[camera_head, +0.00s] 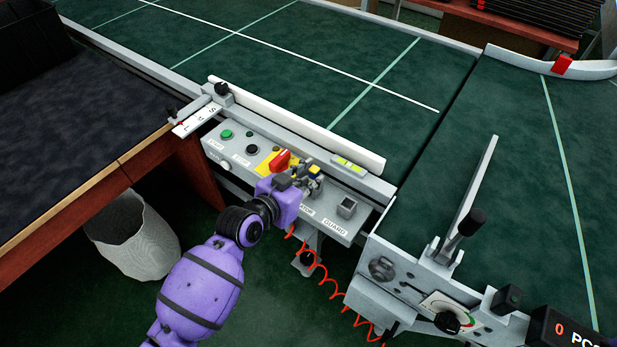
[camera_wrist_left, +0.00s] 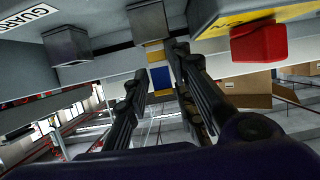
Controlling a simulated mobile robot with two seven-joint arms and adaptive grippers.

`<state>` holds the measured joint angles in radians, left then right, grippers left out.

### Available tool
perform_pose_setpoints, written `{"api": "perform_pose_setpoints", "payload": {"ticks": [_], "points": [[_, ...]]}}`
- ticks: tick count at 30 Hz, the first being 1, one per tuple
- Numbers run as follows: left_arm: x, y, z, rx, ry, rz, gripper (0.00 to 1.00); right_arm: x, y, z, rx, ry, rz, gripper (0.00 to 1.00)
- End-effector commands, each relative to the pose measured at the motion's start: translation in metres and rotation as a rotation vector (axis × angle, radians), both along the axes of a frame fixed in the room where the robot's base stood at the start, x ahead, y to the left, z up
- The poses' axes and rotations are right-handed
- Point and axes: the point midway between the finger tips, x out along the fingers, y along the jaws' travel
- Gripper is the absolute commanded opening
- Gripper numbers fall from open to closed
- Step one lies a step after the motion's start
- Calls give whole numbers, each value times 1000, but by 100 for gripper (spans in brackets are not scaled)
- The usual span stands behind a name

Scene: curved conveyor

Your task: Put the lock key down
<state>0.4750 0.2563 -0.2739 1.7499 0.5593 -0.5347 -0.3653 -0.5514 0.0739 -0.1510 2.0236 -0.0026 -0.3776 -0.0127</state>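My left gripper (camera_head: 316,178) is over the right part of the grey control panel (camera_head: 241,154), close to its top, just right of the red knob (camera_head: 281,160). In the left wrist view its two dark fingers (camera_wrist_left: 156,65) stand apart, their tips just below a grey block (camera_wrist_left: 149,20). A yellow and blue patch (camera_wrist_left: 161,77) shows between them; I cannot tell whether they hold it or it lies behind. Small yellow parts show at the fingers in the head view. I cannot make out the lock key for certain. My right gripper is not in view.
A grey box (camera_head: 347,208) stands on the panel by the GUARD label. A red coiled cord (camera_head: 322,281) hangs below the panel. The green conveyor (camera_head: 300,60) lies behind a white rail (camera_head: 300,125). A dark-topped table (camera_head: 70,140) and a pale bin (camera_head: 135,240) are at the left.

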Motion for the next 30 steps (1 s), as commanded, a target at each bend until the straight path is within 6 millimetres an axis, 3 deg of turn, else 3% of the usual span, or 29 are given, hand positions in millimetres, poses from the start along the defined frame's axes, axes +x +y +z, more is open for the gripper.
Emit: {"api": "perform_pose_setpoints", "payload": {"ticks": [1,14,20,30], "points": [[-5,3,-14,13,28,-1,36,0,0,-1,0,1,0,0],[-6,4,-17,15,30,0,36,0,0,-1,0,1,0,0],[-5,4,1,13,26,2,36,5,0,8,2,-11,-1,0],[-60,45,30,12,18,1,36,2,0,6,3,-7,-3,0]]}}
